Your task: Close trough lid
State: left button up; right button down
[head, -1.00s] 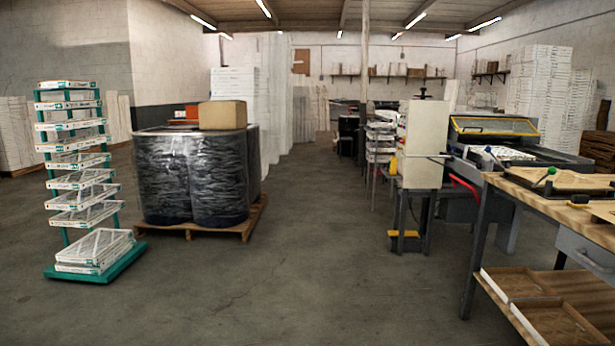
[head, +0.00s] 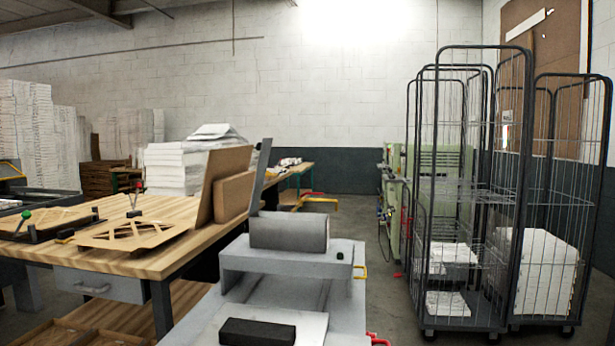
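At the far left edge of the head view is part of a dark open-topped unit (head: 42,193), which may be the trough; most of it is cut off by the frame. Above it a dark panel with a yellow edge (head: 10,169), possibly its lid, stands tilted up. Only its right end shows. Neither of my grippers is in view.
A wooden workbench (head: 150,262) with cut brown frames (head: 128,234) and cardboard sheets (head: 226,192) stands at left. A grey machine (head: 290,268) with a roller fills the lower middle. Wire roll cages (head: 470,200) stand at right. Floor (head: 385,290) shows between machine and cages.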

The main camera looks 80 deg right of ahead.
aim_at(264, 147)
jog(key=z, duration=0.1)
jog(key=i, duration=2.15)
jog(key=z, duration=3.35)
